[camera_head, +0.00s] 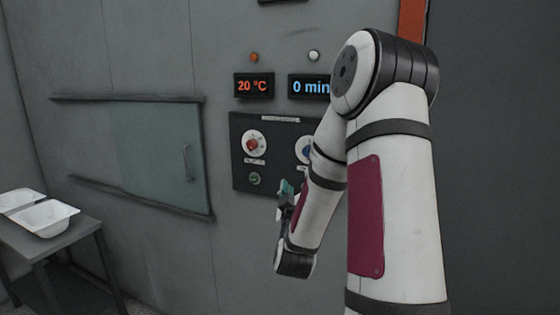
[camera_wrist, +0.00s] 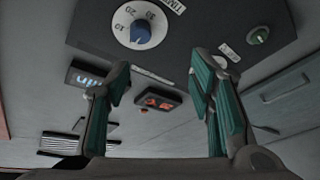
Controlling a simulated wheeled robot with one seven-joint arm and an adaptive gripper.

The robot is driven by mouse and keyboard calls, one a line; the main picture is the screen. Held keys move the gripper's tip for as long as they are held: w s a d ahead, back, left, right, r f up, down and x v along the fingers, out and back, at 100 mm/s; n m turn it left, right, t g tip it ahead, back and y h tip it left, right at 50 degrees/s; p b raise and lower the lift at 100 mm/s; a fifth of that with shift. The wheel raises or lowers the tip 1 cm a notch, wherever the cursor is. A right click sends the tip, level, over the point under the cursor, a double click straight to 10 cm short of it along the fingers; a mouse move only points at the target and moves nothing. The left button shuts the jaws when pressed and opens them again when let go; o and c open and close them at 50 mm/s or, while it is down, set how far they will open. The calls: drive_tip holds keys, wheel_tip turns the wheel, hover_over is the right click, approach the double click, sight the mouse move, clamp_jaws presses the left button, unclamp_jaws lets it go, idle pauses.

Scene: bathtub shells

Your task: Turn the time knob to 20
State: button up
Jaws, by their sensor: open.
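The time knob (camera_head: 304,150), blue on a white dial, shows at the right of the dark control panel (camera_head: 243,179), partly hidden by my arm. In the wrist view the time knob (camera_wrist: 143,33) sits on its dial with 10, 20 and 30 printed around it, near the "TIME" label. The blue time display (camera_head: 308,87) above the panel reads 0 min. My gripper (camera_wrist: 163,66) is open and empty, its two green-padded fingers apart. In the head view my gripper (camera_head: 287,190) is in front of the panel's lower part, apart from the knob.
A red knob (camera_head: 253,144) and a green button (camera_head: 255,179) are on the panel's left. The red display (camera_head: 253,86) reads 20 °C. A sliding glass door (camera_head: 155,155) is left of the panel. A table (camera_head: 75,236) with white trays (camera_head: 45,217) stands far left.

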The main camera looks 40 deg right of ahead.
sight(307, 153)
drive_tip(key=shift+m+g+h, duration=0.3)
drive_tip(key=shift+m+h, duration=0.1)
drive_tip(key=shift+h, duration=0.3)
drive_tip(key=x, duration=0.4)
drive_tip(key=s+p+x, duration=0.1)
drive_tip(key=x, duration=0.3)
drive_tip(key=d+p+x, duration=0.1)
drive_tip(key=x, duration=0.3)
drive_tip(key=shift+s+d+r, duration=0.1)
drive_tip(key=shift+d+r, duration=0.15)
drive_tip(key=shift+r, duration=0.1)
drive_tip(key=shift+c, duration=0.5)
drive_tip(key=c, duration=1.1)
